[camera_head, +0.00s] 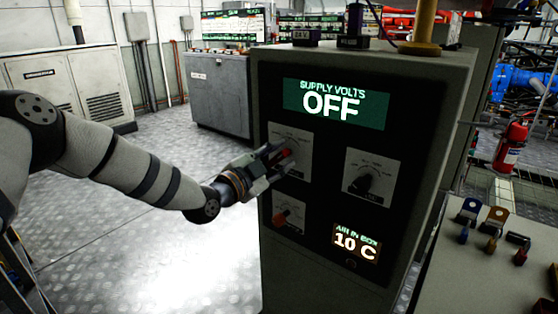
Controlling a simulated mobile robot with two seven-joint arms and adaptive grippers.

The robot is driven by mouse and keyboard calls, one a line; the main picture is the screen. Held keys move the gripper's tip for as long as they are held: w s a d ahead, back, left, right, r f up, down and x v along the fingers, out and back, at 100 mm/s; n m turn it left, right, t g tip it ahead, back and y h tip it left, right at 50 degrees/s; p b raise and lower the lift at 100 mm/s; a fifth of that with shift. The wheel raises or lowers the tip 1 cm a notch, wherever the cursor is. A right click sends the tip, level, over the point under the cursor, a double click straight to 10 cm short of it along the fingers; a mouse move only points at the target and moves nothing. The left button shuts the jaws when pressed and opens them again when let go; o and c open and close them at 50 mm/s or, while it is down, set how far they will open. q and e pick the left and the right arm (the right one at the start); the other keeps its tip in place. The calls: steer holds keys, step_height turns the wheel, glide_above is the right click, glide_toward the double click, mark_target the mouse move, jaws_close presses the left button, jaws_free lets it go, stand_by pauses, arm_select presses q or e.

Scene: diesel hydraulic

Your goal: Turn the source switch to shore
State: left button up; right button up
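A grey cabinet with a dark control panel (318,187) stands in front of me. Its upper display (335,103) reads SUPPLY VOLTS OFF. Below it, a pale plate at the upper left carries a switch with a red part (287,153); its lettering is too small to read. My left gripper (277,164) reaches in from the left, with its fingers at this red part and covering much of the plate. I cannot tell whether the fingers grip it. A black knob (364,183) sits on a plate to the right. A red knob (281,218) sits on a lower-left plate. My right gripper is not in view.
A lower display (356,243) reads 10 C. Small dark boxes (352,41) and a brass-coloured post stand on the cabinet top. A light bench (490,285) with coloured fittings is at the lower right. A fire extinguisher (509,147) stands behind it. Open floor lies left.

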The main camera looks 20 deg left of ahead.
arm_select(q)
steer(key=shift+r, duration=0.1)
jaws_close()
steer(key=shift+n, duration=0.3)
steer(key=n, duration=0.2)
steer(key=shift+n, duration=0.3)
steer(key=n, duration=0.3)
steer(key=shift+a+n, duration=0.15)
steer(key=shift+n, duration=0.25)
steer(key=n, duration=0.5)
steer(key=shift+a, duration=0.1)
steer(key=n+b, duration=0.1)
steer(key=n, duration=0.4)
steer(key=shift+w+n, duration=0.1)
steer(key=shift+n, duration=0.3)
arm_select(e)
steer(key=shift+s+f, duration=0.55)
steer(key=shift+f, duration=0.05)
